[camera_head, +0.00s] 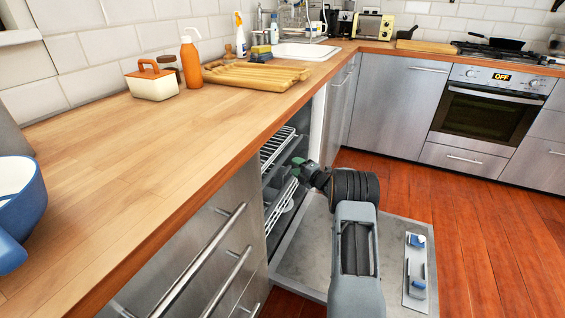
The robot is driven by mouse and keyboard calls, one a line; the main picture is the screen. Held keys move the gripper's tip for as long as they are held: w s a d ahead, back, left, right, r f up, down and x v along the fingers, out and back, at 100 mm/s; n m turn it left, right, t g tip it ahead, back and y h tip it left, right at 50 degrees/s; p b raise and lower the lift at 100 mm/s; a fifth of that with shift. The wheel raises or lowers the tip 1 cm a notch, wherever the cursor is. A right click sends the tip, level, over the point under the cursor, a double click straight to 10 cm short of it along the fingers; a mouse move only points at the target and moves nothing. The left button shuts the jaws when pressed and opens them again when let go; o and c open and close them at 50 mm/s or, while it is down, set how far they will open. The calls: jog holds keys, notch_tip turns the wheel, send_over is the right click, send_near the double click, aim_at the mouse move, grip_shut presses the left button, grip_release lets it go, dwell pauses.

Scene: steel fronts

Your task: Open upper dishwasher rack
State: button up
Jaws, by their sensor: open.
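The dishwasher stands open under the counter, and its door (302,249) is folded down flat over the floor. The upper rack (276,146), a white wire rack, shows inside the cavity near the top. My gripper (297,164) is at the dishwasher opening, at the front of the racks and slightly below the upper rack's visible wires. It is open. My arm hides part of the door, and I cannot tell whether the fingers touch a rack.
The wooden counter (140,165) overhangs the left side of the opening. Drawers with long bar handles (205,262) stand in front of it at lower left. Red wooden floor (475,240) is clear at right.

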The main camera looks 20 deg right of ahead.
aim_at(283, 159)
jog(key=b+x, duration=0.1)
jog(key=x, duration=0.7)
jog(key=shift+b, duration=0.35)
jog(key=shift+c, duration=0.3)
grip_shut()
